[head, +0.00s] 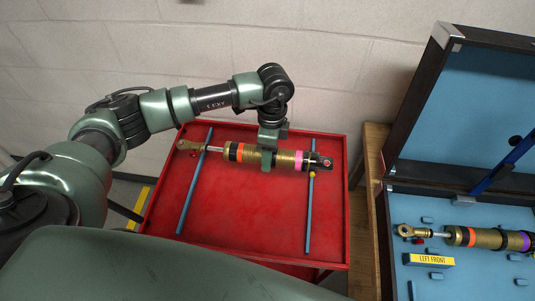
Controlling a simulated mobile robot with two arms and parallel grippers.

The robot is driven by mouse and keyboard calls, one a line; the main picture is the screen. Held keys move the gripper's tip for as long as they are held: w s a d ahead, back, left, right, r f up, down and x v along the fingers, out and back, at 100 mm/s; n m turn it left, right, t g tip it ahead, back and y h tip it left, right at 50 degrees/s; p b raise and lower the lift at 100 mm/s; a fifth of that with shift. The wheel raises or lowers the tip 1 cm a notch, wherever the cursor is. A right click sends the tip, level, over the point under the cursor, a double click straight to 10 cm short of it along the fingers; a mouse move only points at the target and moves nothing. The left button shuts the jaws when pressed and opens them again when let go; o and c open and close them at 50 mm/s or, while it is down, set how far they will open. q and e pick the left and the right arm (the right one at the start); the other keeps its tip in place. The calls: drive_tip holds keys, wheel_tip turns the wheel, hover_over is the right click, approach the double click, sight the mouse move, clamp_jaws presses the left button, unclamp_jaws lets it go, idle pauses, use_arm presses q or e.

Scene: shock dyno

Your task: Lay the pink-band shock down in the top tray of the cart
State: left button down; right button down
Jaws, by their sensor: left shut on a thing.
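The pink-band shock (231,151) is a brass-coloured damper with an orange band at left and a pink band near its right end. It lies level, left to right, across the red top tray (250,226) of the cart. My left gripper (267,160) comes down from above and is shut around the middle of its body. Both ends of the shock are over the two blue strips in the tray. I cannot tell whether it touches the strips or hangs just above them. My right gripper is not in view.
Right of the cart, an open case (460,205) with blue lining holds another shock (488,238) with orange and purple bands, near a yellow "LEFT FRONT" label (429,260). A wooden surface edge (372,180) lies between. A white block wall stands behind. The tray's front is clear.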

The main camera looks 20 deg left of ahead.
use_arm(q)
drive_tip(key=b, duration=0.4)
approach(266, 187)
drive_tip(key=shift+s+d+f+b, duration=0.1)
drive_tip(key=shift+f+b, duration=0.3)
drive_tip(key=shift+b, duration=0.7)
drive_tip(key=shift+s+d+f+b, duration=0.1)
drive_tip(key=shift+f+b, duration=0.25)
drive_tip(key=shift+b, duration=0.75)
drive_tip(key=shift+f+b, duration=0.55)
drive_tip(key=shift+f, duration=0.4)
drive_tip(key=shift+a, duration=0.25)
drive_tip(key=shift+s+f+b, duration=0.1)
drive_tip(key=shift+f+b, duration=0.5)
drive_tip(key=shift+f, duration=0.7)
drive_tip(key=c, duration=0.6)
unclamp_jaws()
drive_tip(key=shift+s+f, duration=0.1)
drive_tip(key=shift+f, duration=0.05)
drive_tip(key=r, duration=0.5)
drive_tip(key=w+r+b, duration=0.1)
drive_tip(key=r, duration=0.2)
